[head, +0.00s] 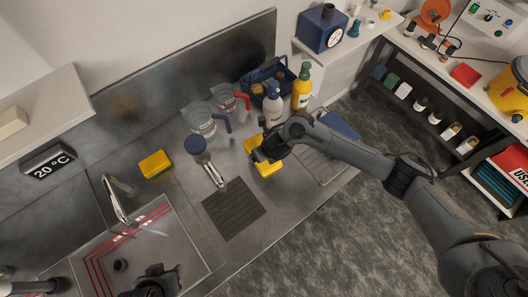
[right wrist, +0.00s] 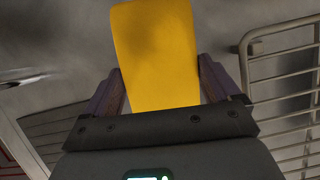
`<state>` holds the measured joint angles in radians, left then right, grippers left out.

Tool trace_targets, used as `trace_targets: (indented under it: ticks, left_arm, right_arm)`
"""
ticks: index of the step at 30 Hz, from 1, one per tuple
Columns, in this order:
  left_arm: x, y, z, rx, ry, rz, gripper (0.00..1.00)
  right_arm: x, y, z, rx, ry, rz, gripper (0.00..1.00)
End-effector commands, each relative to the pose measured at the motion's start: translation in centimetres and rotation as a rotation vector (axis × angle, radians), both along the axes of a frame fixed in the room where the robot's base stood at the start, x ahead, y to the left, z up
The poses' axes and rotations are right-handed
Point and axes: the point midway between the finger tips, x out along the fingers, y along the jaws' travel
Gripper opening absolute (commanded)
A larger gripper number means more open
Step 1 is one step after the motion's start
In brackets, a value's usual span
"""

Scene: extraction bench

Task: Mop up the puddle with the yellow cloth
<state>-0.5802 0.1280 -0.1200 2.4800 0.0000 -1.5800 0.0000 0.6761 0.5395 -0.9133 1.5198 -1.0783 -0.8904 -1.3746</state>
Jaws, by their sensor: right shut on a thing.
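The yellow cloth (head: 268,169) is at the right part of the steel counter, partly covered by my right gripper (head: 262,153). In the right wrist view the cloth (right wrist: 157,55) stands out beyond the fingers of my right gripper (right wrist: 160,90), which is shut on it. I cannot tell whether the cloth touches the counter. No puddle stands out clearly on the counter; the arm and reflections hide part of the surface. My left gripper (head: 155,282) is at the bottom edge over the sink's front, and its jaw opening cannot be made out.
A wire drying rack (right wrist: 285,75) is beside the cloth. Behind are a white spray bottle (head: 273,105), a yellow bottle (head: 301,88), two jugs and a blue caddy (head: 262,75). A yellow sponge (head: 155,165), a dark ribbed mat (head: 233,210) and the sink (head: 185,245) are to the left.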

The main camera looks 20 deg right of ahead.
Motion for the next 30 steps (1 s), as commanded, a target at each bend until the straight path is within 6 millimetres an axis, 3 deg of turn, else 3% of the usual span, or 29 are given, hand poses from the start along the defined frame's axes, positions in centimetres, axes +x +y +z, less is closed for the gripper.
trace_targets:
  ticks: [8, 21, 30]
  left_arm:
    - [0.0, -0.1, 1.1, -0.002, 0.000, 0.001, 0.43]
    - [0.0, -0.3, 5.0, -0.014, 0.000, 0.009, 0.43]
    - [0.0, -0.2, 5.4, -0.010, -0.001, 0.006, 0.43]
  right_arm:
    - [0.0, 0.0, 1.2, 0.000, -0.001, 0.001, 0.56]
    - [0.0, 0.0, 5.5, 0.000, -0.001, 0.001, 0.56]
    - [0.0, 0.0, 6.0, 0.000, 0.000, 0.001, 0.56]
